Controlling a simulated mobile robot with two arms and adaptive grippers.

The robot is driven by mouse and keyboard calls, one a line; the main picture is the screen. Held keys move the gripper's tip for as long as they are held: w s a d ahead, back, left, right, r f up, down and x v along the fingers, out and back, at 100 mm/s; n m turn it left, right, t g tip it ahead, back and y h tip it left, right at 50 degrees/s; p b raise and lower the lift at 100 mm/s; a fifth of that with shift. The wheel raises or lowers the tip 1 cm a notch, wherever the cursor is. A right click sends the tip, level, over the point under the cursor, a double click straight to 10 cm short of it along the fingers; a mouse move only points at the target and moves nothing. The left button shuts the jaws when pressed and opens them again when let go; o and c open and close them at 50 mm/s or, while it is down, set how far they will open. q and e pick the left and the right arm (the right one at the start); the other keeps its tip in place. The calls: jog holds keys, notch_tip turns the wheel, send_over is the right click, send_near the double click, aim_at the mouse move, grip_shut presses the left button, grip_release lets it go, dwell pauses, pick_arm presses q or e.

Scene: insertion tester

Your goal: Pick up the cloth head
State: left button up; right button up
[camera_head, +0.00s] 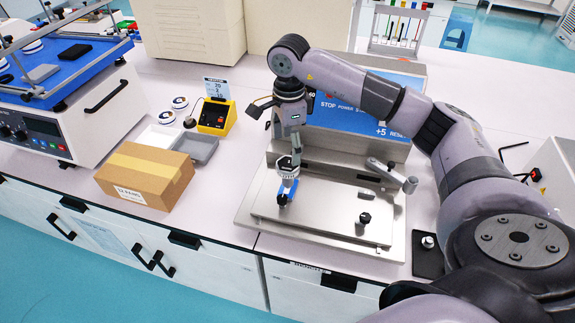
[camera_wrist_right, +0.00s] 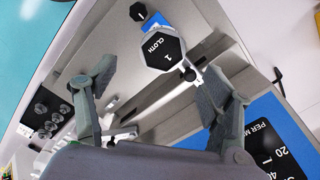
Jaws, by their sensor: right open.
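The cloth head (camera_wrist_right: 163,50) shows in the right wrist view as a black hexagonal face with a pale rim, marked "CLOTH" and "1". In the head view it appears as a small pale hexagonal piece (camera_head: 288,163) above a blue strip on the steel tester plate (camera_head: 330,221). My right gripper (camera_head: 285,122) is above the cloth head and points down. In the right wrist view its two fingers (camera_wrist_right: 158,84) are spread wide with nothing between them, and the head lies just beyond the fingertips. My left gripper is not in view.
The tester's blue panel (camera_head: 352,117) stands behind the plate. A metal lever (camera_head: 392,176) and a black knob (camera_head: 364,218) are to the right. A cardboard box (camera_head: 146,175), grey tray (camera_head: 197,146) and yellow device (camera_head: 216,117) stand left. The bench between box and plate is clear.

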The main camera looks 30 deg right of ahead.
aim_at(287, 165)
notch_tip(287, 165, down, 3)
jog(key=shift+a+r+p, duration=0.1)
jog(key=shift+p, duration=0.2)
notch_tip(287, 165, down, 4)
jog(key=p, duration=0.2)
jog(key=shift+w+p, duration=0.15)
jog(key=shift+p, duration=0.15)
jog(key=shift+f, duration=0.7)
jog(key=shift+c, duration=0.5)
jog(key=c, duration=1.2)
